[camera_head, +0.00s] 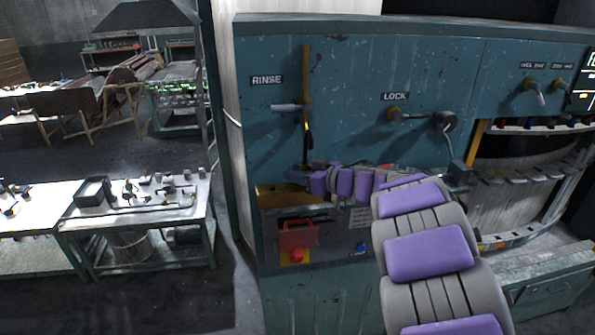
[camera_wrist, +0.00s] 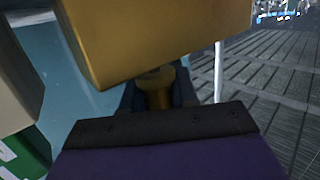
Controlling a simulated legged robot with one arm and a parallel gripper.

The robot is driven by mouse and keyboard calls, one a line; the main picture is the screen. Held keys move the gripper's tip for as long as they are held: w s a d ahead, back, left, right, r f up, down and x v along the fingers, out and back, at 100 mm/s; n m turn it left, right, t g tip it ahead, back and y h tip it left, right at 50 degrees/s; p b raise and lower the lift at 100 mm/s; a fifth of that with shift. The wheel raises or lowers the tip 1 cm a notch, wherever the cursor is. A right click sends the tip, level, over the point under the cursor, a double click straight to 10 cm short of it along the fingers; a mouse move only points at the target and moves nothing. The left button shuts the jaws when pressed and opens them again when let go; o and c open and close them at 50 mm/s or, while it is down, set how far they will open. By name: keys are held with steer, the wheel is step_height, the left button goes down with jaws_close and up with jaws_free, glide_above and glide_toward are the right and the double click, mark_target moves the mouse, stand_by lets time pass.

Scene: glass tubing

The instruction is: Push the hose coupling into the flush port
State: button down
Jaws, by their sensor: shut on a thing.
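In the wrist view a short brass cylinder, which looks like the hose coupling (camera_wrist: 158,96), sits between the two dark fingers of my gripper (camera_wrist: 157,84). The gripper is shut on it. A large brass-coloured block (camera_wrist: 150,38) fills the top of this view, close beyond the coupling. I cannot tell whether they touch. In the head view my gripper (camera_head: 303,172) is at the teal machine's front, below the vertical brass pipe under the RINSE label and above the brass basin. The coupling is too small to make out there. I cannot pick out the flush port in either view.
The teal machine (camera_head: 345,70) carries the brass pipe (camera_head: 305,75) with its lever (camera_head: 288,107), and a LOCK lever (camera_head: 420,116). A workbench (camera_head: 150,225) stands left, with open floor between.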

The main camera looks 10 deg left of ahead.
steer(key=shift+d+f, duration=0.1)
steer(key=shift+f, duration=0.4)
steer(key=c, duration=0.8)
jaws_free()
steer(key=b+v, duration=0.2)
steer(key=v, duration=1.5)
steer(key=shift+d, duration=0.2)
